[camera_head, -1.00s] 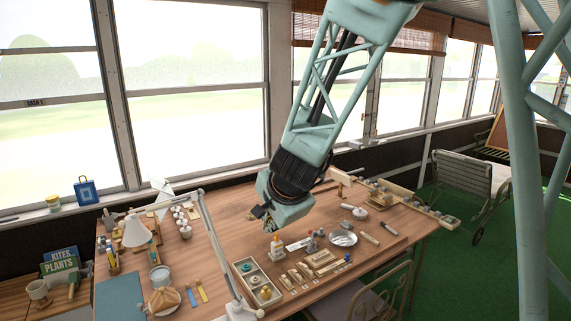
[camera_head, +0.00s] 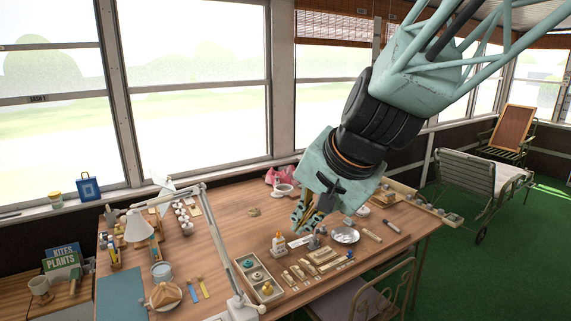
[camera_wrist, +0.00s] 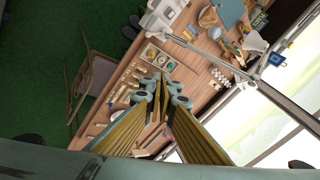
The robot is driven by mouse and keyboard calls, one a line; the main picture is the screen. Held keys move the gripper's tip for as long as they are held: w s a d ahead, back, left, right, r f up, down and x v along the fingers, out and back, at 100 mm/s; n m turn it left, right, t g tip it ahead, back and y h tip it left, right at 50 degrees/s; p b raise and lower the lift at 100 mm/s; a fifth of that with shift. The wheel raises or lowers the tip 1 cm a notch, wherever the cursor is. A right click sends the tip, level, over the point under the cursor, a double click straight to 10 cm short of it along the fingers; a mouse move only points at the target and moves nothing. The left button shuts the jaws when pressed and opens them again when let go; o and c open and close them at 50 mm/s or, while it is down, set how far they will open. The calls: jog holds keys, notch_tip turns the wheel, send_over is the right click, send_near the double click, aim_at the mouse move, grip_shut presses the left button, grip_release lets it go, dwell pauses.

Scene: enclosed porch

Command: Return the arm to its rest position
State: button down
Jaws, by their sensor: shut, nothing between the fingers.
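My gripper (camera_head: 303,222) hangs from my teal arm over the right half of the wooden table (camera_head: 226,232) in the head view. Its fingers point down and to the left, with nothing between them. In the wrist view my gripper (camera_wrist: 162,92) shows its two yellow-sided fingers with the tips close together, above the table. The gripper looks clear of the tabletop, and part of the table behind it is hidden by the arm.
A desk lamp (camera_head: 138,228) with a long jointed arm stands at the table's left. A compartment tray (camera_head: 256,277), a glue bottle (camera_head: 278,243) and a metal dish (camera_head: 345,235) lie below the gripper. A chair (camera_head: 372,292) is at the front edge. Windows line the back.

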jog(key=s+d+n+h+b, duration=0.1)
jog(key=s+d, duration=0.4)
jog(key=s, duration=0.5)
jog(key=s+d+n+g+h, duration=0.1)
jog(key=s+d+n, duration=0.2)
jog(key=s+d, duration=0.3)
jog(key=s+d+n+g+h+b, duration=0.1)
jog(key=s+d, duration=0.5)
jog(key=s, duration=0.9)
jog(key=shift+f+n+b, duration=0.15)
jog(key=shift+n+b, duration=0.2)
jog(key=shift+n, duration=0.15)
